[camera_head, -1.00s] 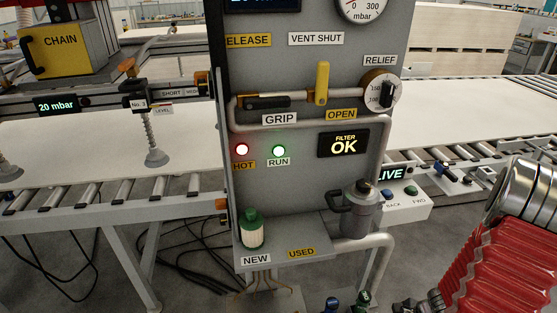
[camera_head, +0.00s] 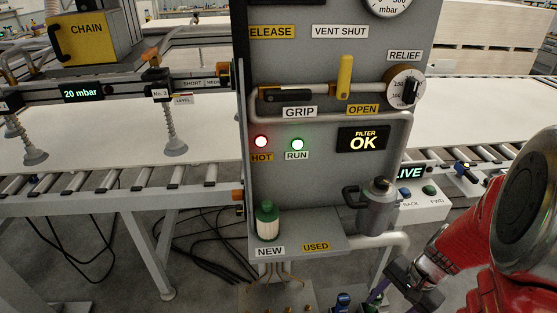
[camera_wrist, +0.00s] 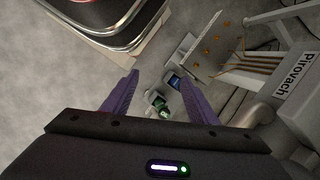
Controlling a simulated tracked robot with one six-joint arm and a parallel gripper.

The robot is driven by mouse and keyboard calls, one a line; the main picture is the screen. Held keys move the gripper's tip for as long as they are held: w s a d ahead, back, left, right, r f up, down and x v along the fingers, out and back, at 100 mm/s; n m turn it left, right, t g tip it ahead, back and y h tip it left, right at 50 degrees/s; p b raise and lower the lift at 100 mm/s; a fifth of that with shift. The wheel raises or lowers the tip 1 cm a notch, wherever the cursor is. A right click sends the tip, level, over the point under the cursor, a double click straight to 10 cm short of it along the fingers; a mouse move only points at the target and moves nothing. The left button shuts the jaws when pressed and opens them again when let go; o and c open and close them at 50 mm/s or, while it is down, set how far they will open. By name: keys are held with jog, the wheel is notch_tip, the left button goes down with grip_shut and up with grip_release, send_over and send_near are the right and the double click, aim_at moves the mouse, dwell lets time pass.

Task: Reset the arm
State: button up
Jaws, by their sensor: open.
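My red arm (camera_head: 482,240) is folded at the lower right of the head view. My gripper (camera_wrist: 163,75) shows in the wrist view with its two purple fingers spread and nothing between the tips. It points down toward the floor, with a blue and a green knob-like part beyond the fingers. In the head view my gripper hangs low, to the right of and below the grey control panel (camera_head: 340,190), apart from it; part of it is cut off by the lower edge.
Roller conveyors (camera_head: 150,195) run on both sides.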

jog(key=a+r+n+t+h, duration=0.1)
jog(key=a+r+n, duration=0.3)
jog(key=r, duration=0.4)
jog(key=s+a+r+n+t+h, duration=0.1)
jog(key=a+r+n, duration=0.3)
jog(key=r, duration=0.4)
jog(key=s+a+r+n+t+h, duration=0.1)
jog(key=a+r+n+t, duration=0.2)
jog(key=a+r, duration=0.3)
jog(key=shift+a+r+n, duration=0.15)
jog(key=shift+r+n, duration=0.25)
jog(key=shift+r, duration=0.55)
jog(key=shift+s, duration=0.1)
jog(key=shift+c, duration=0.3)
